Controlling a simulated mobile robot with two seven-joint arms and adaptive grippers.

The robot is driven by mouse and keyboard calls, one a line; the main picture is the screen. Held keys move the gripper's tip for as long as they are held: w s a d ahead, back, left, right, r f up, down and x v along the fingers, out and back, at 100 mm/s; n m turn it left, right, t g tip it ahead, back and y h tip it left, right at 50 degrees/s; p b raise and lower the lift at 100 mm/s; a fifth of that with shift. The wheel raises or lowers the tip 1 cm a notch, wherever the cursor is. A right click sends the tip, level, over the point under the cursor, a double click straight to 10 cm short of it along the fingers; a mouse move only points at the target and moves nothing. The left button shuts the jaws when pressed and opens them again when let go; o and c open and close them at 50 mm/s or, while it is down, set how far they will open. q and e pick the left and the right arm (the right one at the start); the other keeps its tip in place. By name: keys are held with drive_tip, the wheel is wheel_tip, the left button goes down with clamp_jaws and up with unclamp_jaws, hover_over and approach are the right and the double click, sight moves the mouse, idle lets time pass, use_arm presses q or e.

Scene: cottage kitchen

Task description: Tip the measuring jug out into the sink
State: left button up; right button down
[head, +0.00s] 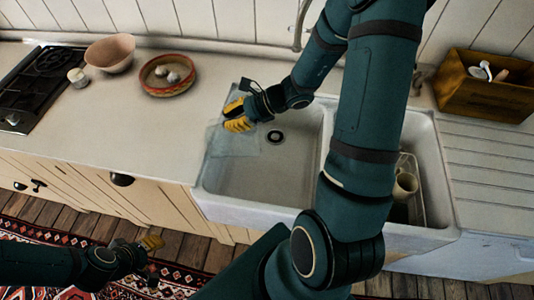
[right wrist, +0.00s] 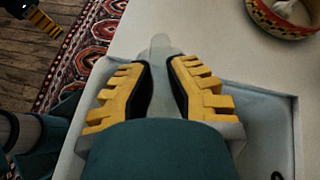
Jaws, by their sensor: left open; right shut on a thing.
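My right gripper (head: 233,116) is shut on the clear measuring jug (head: 232,142) at the left side of the sink (head: 260,185). The jug shows as a faint see-through shape across the left rim of the basin; its tilt and contents cannot be made out. In the right wrist view, the jug (right wrist: 160,48) shows between and beyond the yellow fingers of this gripper (right wrist: 162,66). My left gripper (head: 152,245) is open and empty, low over the floor in front of the cabinets; it also shows in the right wrist view (right wrist: 42,18).
A patterned bowl (head: 166,87), a pink bowl (head: 110,53) and a hob (head: 40,85) are on the left counter. A mug (head: 404,187) stands in a rack in the right basin. A wooden box (head: 485,95) is at right. The tap (head: 299,25) rises behind.

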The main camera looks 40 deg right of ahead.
drive_tip(key=shift+g+h, duration=0.7)
drive_tip(key=shift+h, duration=0.2)
drive_tip(key=w+a+r+p, duration=0.1)
drive_tip(key=p, duration=0.1)
drive_tip(key=w+a+r+p, duration=0.2)
drive_tip(key=shift+a+r+p, duration=0.3)
drive_tip(key=shift+w+a+h, duration=0.2)
drive_tip(key=shift+a+h, duration=0.05)
drive_tip(key=shift+h, duration=0.05)
drive_tip(key=shift+w+a+f+g+h, duration=0.3)
drive_tip(key=shift+a+g+h, duration=0.1)
drive_tip(key=shift+g, duration=0.1)
drive_tip(key=w+a+f+g+h, duration=0.5)
drive_tip(key=w+a+g+h, duration=0.1)
drive_tip(key=a+g+h, duration=0.1)
drive_tip(key=shift+w+a+f+g+h, duration=0.3)
drive_tip(key=shift+a+h, duration=0.35)
drive_tip(key=shift+h, duration=0.55)
